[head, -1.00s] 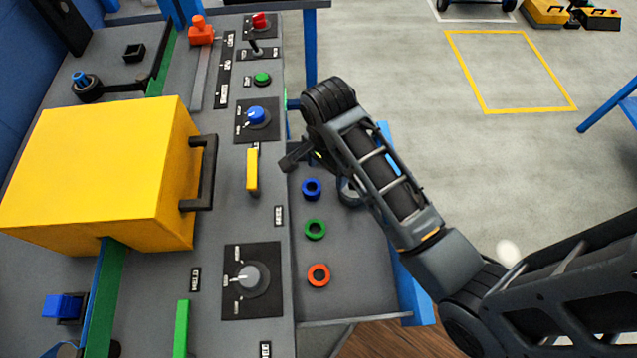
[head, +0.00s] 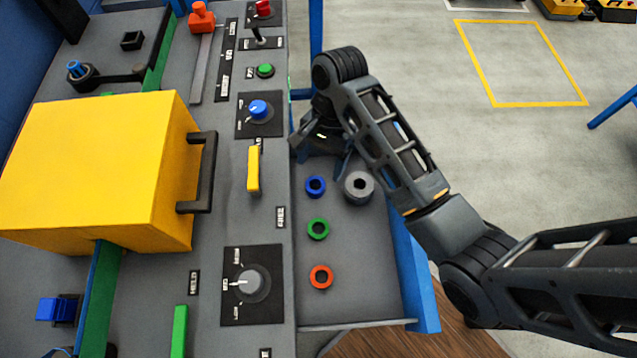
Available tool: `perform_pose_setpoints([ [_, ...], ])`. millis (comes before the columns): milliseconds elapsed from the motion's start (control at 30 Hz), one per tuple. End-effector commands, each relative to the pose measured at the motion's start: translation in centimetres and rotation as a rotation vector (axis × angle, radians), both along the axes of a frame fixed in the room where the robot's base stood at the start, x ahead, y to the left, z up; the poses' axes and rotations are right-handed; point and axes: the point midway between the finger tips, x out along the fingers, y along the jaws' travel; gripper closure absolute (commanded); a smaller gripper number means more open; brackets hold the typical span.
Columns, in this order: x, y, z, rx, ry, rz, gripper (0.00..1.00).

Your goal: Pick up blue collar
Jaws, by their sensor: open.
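The blue collar (head: 316,187) is a small ring lying on the grey side shelf (head: 365,285), right of the panel. A green collar (head: 318,229) and an orange-red collar (head: 321,277) lie in a row nearer to me. My gripper (head: 322,172) is open above the shelf, just beyond the blue collar, and points downward. Part of it is hidden behind my forearm, and its fingertips are hard to make out. I see nothing held in it.
A larger grey ring (head: 358,188) lies right of the blue collar, close to my arm. The panel carries a yellow lever (head: 254,170), a blue knob (head: 258,110) and a grey dial (head: 251,283). A yellow box (head: 95,175) with a black handle stands at left.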

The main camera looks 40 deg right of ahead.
Motion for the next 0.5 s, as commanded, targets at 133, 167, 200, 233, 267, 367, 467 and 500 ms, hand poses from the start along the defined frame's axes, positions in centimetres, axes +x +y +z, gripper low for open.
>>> perform_pose_setpoints([
  [133, -0.2, 0.4, -1.5, 0.0, 0.002, -0.002, 0.22],
  [167, -0.3, 0.5, -1.7, 0.0, 0.003, -0.001, 0.22],
  [200, -0.4, 0.7, -2.1, 0.001, 0.004, -0.002, 0.22],
  [233, -0.4, 0.8, -2.5, 0.001, 0.003, -0.002, 0.22],
  [267, -0.5, 0.9, -2.9, 0.001, 0.003, -0.002, 0.22],
  [367, -0.6, 1.4, -4.3, 0.001, 0.004, -0.003, 0.22],
  [467, -0.7, 1.7, -5.5, -0.001, 0.002, -0.004, 0.22],
  [500, -0.7, 1.8, -5.8, -0.001, 0.002, -0.004, 0.22],
])
